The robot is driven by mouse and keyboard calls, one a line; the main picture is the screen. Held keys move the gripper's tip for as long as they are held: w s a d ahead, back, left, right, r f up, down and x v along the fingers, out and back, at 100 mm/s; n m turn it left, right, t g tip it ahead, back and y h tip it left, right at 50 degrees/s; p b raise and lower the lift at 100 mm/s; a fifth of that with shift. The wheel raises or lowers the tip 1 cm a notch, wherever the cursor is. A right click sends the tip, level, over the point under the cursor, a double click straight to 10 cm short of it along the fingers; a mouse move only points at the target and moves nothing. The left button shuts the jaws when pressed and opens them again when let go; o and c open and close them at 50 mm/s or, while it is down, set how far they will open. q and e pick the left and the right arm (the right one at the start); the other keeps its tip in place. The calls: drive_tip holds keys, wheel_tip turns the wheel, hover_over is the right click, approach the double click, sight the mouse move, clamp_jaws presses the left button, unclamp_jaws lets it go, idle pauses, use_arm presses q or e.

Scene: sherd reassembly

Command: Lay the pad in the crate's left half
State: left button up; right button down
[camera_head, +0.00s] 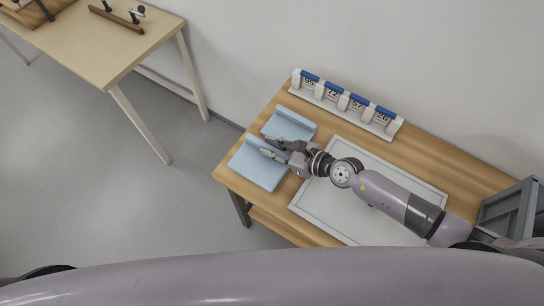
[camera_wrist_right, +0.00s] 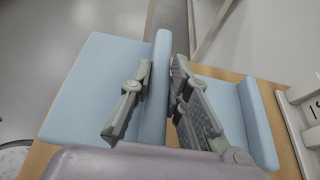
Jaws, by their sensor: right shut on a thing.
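Two light blue pads, each with a raised ridge along one edge, lie at the left end of the wooden table. My right gripper (camera_head: 270,149) is shut on the ridge of the nearer pad (camera_head: 256,172). In the right wrist view this ridge (camera_wrist_right: 161,65) stands between the two fingers, with its flat part (camera_wrist_right: 95,85) to the left. The farther pad (camera_head: 290,125) lies just beyond; it also shows in the wrist view (camera_wrist_right: 225,105), right of the fingers. A grey crate (camera_head: 512,207) stands at the right edge, partly cut off; its inside is mostly hidden. My left gripper is out of view.
A white tray or board with a dark outline (camera_head: 325,215) lies mid-table under my right arm. A white rack with blue-topped posts and number cards (camera_head: 345,105) stands along the back edge. Another table (camera_head: 105,45) stands at upper left, with grey floor between.

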drive_tip(key=shift+f+b, duration=1.15)
drive_tip(key=shift+f, duration=0.75)
drive_tip(key=shift+f+b, duration=0.3)
drive_tip(key=c, duration=1.9)
unclamp_jaws()
drive_tip(key=shift+r, duration=0.1)
drive_tip(key=o, duration=0.4)
